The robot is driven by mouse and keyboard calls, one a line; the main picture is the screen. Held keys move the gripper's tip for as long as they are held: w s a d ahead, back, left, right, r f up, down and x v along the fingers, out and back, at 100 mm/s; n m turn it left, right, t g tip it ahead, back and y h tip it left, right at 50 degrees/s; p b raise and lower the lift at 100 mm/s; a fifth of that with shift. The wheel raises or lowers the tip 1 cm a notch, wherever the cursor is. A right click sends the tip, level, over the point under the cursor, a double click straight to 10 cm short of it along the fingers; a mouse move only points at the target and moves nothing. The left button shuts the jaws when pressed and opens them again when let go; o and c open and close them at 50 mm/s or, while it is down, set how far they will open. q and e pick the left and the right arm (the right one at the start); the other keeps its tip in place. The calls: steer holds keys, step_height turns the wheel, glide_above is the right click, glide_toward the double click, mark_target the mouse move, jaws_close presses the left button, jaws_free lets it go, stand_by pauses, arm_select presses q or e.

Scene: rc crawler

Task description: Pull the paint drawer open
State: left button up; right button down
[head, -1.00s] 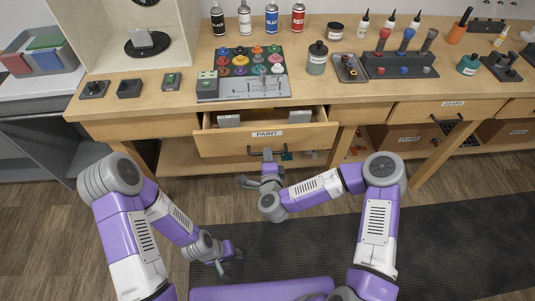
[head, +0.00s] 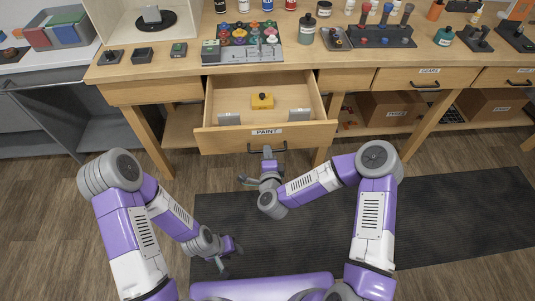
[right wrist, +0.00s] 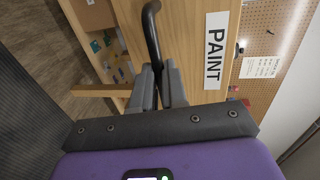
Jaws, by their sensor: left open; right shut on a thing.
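The paint drawer (head: 225,138) is pulled well out of the bench, with a PAINT label on its front. Inside it are a yellow block-like object (head: 262,101) and two grey pieces near the front wall. Its dark bar handle (head: 281,148) is on the front face. My right gripper (head: 267,154) is at the handle. In the right wrist view, its fingers (right wrist: 158,88) are shut on the handle (right wrist: 151,32), beside the PAINT label. My left gripper (head: 231,256) is low over the floor, open and empty, away from the drawer.
The bench top (head: 340,65) holds a tray of paint pots (head: 243,42), bottles and a tool rack (head: 385,38). A GEARS drawer (head: 400,78) is shut at the right, with cardboard boxes (head: 390,107) below. The floor mat (head: 440,200) in front is clear.

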stand_by(0.3)
steer(key=c, duration=1.2)
jaws_free()
steer(key=shift+o, duration=0.2)
steer(key=p+v, duration=0.1)
steer(key=v, duration=0.6)
steer(key=shift+s, duration=0.35)
